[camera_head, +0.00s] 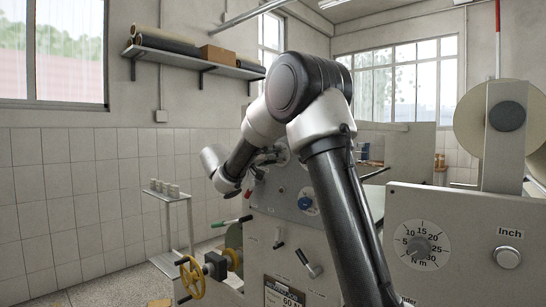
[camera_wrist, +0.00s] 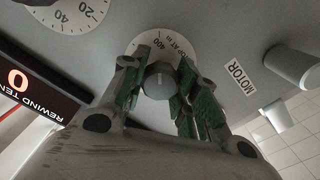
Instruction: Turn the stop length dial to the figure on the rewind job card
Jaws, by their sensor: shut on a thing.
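The stop length dial is a grey knob (camera_wrist: 159,82) on a white round scale (camera_wrist: 150,42) lettered "STOP AT m", part of a figure such as 400 showing. My gripper (camera_wrist: 158,74) is shut on the knob, with a green-padded finger on each side. The fingers and knob hide much of the scale, and I cannot tell the knob's setting. In the head view my arm covers most of the dial's area. A card or plate (camera_head: 284,297) with a dark header and large print low on the machine front is partly cut off; I cannot tell whether it is the job card.
A red-lit rewind tension display (camera_wrist: 20,80) and another white scale (camera_wrist: 75,12) are left of the dial in the wrist view. A MOTOR label (camera_wrist: 237,77) and a grey cylinder (camera_wrist: 293,66) are at right. The head view shows a blue knob (camera_head: 305,203) and torque dial (camera_head: 421,246).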

